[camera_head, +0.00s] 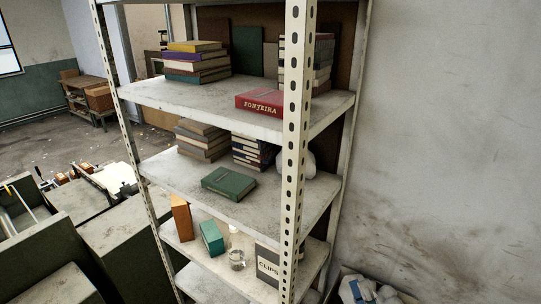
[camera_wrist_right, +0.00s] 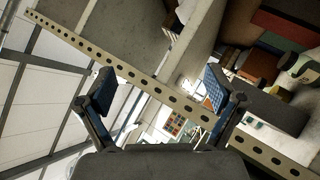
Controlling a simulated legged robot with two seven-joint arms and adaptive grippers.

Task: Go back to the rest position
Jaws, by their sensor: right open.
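My right gripper (camera_wrist_right: 160,88) shows in the right wrist view with its two blue-padded fingers spread wide apart. Nothing is between the fingers. A perforated shelf post (camera_wrist_right: 140,76) runs diagonally behind them; I cannot tell how far off it is. I cannot make out either gripper clearly in the head view. The metal shelf unit stands in the middle of the head view, with its front post (camera_head: 294,190) nearest. A red book (camera_head: 262,104) lies on its upper shelf, and a green book (camera_head: 229,183) lies on the shelf below.
Book stacks (camera_head: 197,62) stand on the shelves. A lower shelf holds a teal box (camera_head: 211,238), a glass jar (camera_head: 237,260) and a box marked CLIPS (camera_head: 267,265). Grey machine housings (camera_head: 125,245) stand at left. A bin with crumpled contents (camera_head: 365,290) is at bottom right, by the wall.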

